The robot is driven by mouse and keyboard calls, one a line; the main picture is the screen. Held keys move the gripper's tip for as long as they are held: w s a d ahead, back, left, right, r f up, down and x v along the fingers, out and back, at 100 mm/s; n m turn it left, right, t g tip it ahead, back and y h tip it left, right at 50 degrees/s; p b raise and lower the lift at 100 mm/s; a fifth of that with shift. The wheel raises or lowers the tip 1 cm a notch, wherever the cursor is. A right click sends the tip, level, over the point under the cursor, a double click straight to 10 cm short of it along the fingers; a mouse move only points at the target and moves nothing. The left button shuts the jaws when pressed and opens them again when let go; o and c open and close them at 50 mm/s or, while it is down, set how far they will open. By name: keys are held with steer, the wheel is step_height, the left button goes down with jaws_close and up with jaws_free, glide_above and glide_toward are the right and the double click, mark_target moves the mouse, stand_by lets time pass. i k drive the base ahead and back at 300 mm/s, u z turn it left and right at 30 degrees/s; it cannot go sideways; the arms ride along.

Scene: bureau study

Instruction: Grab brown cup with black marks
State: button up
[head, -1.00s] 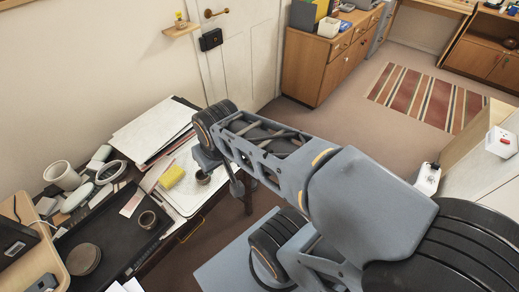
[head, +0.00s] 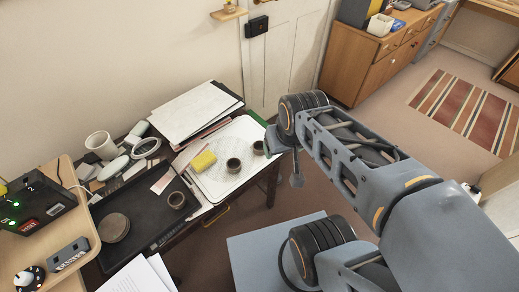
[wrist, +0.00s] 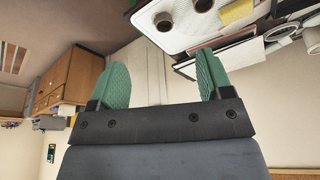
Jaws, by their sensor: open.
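One cup (head: 233,165) stands on the white tray (head: 218,187). A second cup (head: 258,147) stands near the tray's right edge, close to my gripper. In the wrist view my gripper (wrist: 161,82) is open and empty, with two green fingers apart. Two cups, one nearer (wrist: 162,22) and one at the top edge (wrist: 203,5), lie beyond the fingers, not between them.
A yellow sponge (head: 203,160) lies beside the cups. A white mug (head: 101,145), papers (head: 195,112) and a round dark tin (head: 114,227) crowd the desk. A wooden cabinet (head: 370,60) stands at the back. Open carpet lies right of the desk.

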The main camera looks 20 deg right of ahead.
mark_target(257, 146)
steer(key=u, duration=4.4)
steer(key=k, duration=1.45)
steer(key=z, duration=1.05)
steer(key=i, duration=0.5)
steer(key=z, duration=0.1)
steer(key=k, duration=0.2)
